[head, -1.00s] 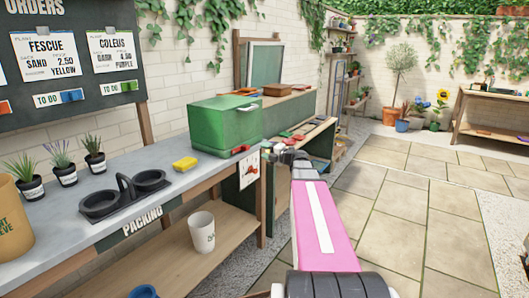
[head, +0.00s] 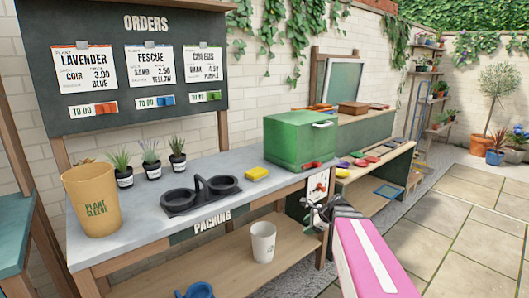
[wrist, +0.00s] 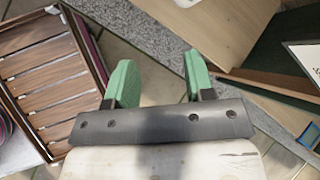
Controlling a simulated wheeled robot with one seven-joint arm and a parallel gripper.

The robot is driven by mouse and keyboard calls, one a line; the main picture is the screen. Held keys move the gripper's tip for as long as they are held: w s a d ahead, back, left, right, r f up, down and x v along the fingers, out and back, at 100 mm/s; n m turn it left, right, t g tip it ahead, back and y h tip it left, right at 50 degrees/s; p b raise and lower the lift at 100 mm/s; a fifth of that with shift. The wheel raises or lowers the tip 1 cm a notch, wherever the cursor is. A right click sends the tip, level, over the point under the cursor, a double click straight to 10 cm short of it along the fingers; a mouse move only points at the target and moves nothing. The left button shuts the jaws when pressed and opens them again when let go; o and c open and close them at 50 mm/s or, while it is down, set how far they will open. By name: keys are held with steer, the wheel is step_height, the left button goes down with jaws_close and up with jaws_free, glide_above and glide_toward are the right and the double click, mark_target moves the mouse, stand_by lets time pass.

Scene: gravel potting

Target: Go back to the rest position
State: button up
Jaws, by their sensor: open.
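My pink and white arm reaches in from the lower right of the head view. My gripper (head: 322,212) is at its end, just off the right front corner of the packing bench (head: 150,200). In the wrist view the two green fingers (wrist: 160,75) stand wide apart with nothing between them. Paving and gravel show below the fingers.
On the bench are a green box (head: 300,145), a yellow sponge (head: 257,174), a black double holder (head: 200,194), several potted plants and a tan plant sleeve pot (head: 93,198). A white cup (head: 263,242) stands on the lower shelf. A slatted wooden crate (wrist: 45,75) lies left in the wrist view. Paving at right is clear.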

steer(key=s+f+n+g+h, duration=0.2)
steer(key=s+n, duration=0.4)
steer(key=n, duration=0.3)
steer(key=s+f+n+g+h, duration=0.2)
steer(key=s+f+n+h, duration=0.3)
steer(key=n, duration=0.4)
steer(key=shift+s+n, duration=0.4)
steer(key=shift+s, duration=0.3)
steer(key=shift+d, duration=0.1)
